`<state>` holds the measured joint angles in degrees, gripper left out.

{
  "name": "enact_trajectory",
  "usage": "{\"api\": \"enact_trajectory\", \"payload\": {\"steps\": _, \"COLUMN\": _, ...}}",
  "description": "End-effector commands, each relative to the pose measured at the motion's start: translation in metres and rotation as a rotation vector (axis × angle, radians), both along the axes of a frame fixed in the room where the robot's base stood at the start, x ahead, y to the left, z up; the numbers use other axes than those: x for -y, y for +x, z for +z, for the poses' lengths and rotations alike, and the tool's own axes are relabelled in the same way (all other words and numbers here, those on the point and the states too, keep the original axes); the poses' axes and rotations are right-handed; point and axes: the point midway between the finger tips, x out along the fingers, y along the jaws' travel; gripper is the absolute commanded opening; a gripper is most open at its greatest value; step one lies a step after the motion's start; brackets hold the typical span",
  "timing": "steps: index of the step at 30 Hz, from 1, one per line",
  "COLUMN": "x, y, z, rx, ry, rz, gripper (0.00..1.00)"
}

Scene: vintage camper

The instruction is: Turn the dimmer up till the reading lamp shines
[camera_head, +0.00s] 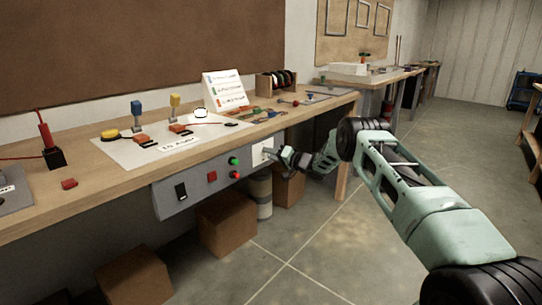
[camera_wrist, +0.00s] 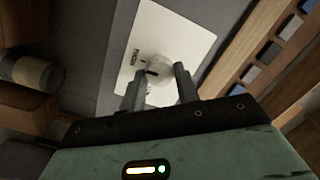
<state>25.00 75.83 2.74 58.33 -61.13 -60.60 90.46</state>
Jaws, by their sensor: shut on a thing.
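The dimmer is a round white knob (camera_wrist: 152,70) with a dark mark, on a white plate (camera_wrist: 178,28) in the wrist view. In the head view the pale plate (camera_head: 259,157) sits at the right end of the grey panel under the bench edge. My gripper (camera_wrist: 158,88) has one finger on each side of the knob and is shut on it; the fingers hide part of its rim. In the head view my gripper (camera_head: 272,154) reaches the plate from the right. A small bright white round thing (camera_head: 200,113) on the bench may be the reading lamp; I cannot tell for sure.
The grey panel (camera_head: 172,205) also carries a black switch (camera_head: 181,192), a red square button and round green and red buttons. Cardboard boxes (camera_head: 227,222) and a cylinder (camera_head: 264,210) stand below. The bench top (camera_head: 100,180) holds wired parts.

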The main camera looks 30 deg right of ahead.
Motion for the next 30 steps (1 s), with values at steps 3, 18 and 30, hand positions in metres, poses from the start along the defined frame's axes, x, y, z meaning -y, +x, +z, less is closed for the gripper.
{"api": "enact_trajectory", "payload": {"steps": 3, "x": 0.0002, "y": -0.0009, "z": -0.003, "rx": -0.016, "ry": 0.033, "rz": 0.001, "gripper": 0.09}}
{"api": "enact_trajectory", "payload": {"steps": 18, "x": 0.0001, "y": -0.001, "z": -0.003, "rx": -0.027, "ry": 0.064, "rz": 0.001, "gripper": 0.09}}
{"api": "enact_trajectory", "payload": {"steps": 30, "x": 0.0, "y": -0.0005, "z": -0.0014, "rx": -0.025, "ry": 0.062, "rz": 0.0, "gripper": 0.53}}
